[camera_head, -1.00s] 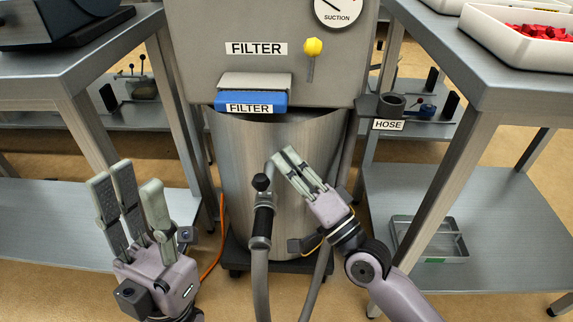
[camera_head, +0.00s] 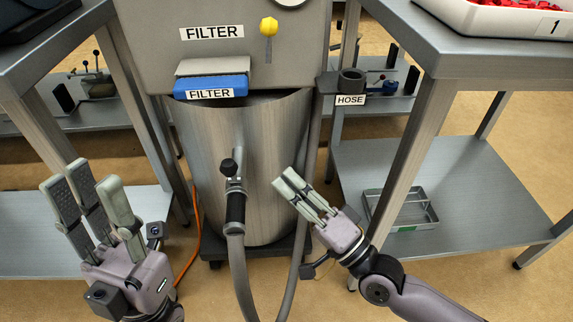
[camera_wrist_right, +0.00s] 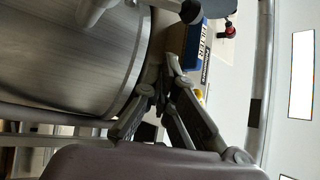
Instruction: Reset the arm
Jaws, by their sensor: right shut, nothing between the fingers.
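My right gripper (camera_head: 284,180) is shut and empty in front of the steel drum (camera_head: 262,150), its fingers together and pointing up and left. It is to the right of the hose wand (camera_head: 236,205) and apart from it. In the right wrist view its fingers (camera_wrist_right: 168,90) show with the drum on the left. My left gripper (camera_head: 90,180) is at the lower left, fingers pointing up and spread apart, with nothing seen between them.
The grey filter housing (camera_head: 150,45) with a blue filter (camera_head: 212,88) and yellow knob (camera_head: 268,26) is above the drum. A hose holder (camera_head: 351,84) sits at its right.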

